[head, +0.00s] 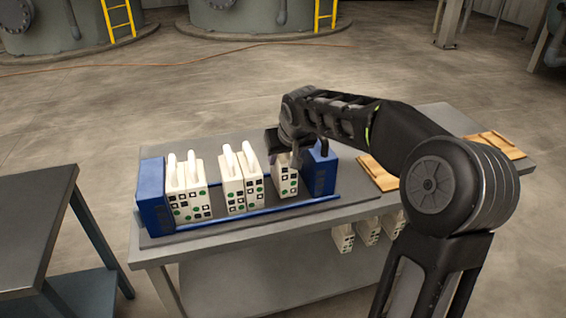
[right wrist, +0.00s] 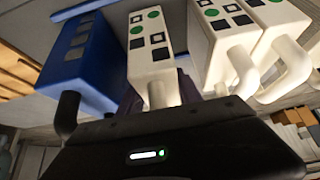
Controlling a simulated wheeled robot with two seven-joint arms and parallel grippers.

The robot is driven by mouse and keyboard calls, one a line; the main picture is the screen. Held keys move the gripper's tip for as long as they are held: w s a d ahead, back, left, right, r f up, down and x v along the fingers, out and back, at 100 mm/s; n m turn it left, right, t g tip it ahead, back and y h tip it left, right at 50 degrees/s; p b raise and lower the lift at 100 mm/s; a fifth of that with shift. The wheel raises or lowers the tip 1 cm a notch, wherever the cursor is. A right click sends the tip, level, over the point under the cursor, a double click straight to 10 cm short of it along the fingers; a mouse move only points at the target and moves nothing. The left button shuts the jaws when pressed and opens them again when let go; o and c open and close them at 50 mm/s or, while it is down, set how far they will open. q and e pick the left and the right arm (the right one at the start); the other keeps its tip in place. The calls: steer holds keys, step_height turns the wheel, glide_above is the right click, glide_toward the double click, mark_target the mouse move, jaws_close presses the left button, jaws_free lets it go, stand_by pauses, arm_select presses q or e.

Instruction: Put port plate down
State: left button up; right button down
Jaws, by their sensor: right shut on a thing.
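A white port plate (head: 286,181) with black squares and green dots on its face stands upright between the blue rails, beside the right blue end block (head: 319,173). My right gripper (head: 284,152) is over its top and shut on its handle. In the right wrist view the port plate (right wrist: 150,45) hangs from its handle at my right gripper (right wrist: 162,97). I cannot tell whether the plate bears on the rails. A pair of similar white plates (head: 241,183) stands to its left with a gap between. My left gripper is not in view.
Another group of white plates (head: 188,193) stands by the left blue end block (head: 152,196). Wooden boards (head: 495,145) lie on the grey table's (head: 235,146) right side. More white plates (head: 344,238) show below its front edge. A dark table (head: 35,210) stands left.

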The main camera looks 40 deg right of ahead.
steer(key=shift+f, duration=0.95)
steer(key=shift+f, duration=0.15)
steer(key=c, duration=0.8)
jaws_free()
steer(key=shift+r, duration=0.2)
steer(key=v, duration=1.1)
steer(key=shift+s+a+r, duration=0.1)
steer(key=shift+s+r, duration=0.15)
steer(key=shift+r, duration=0.1)
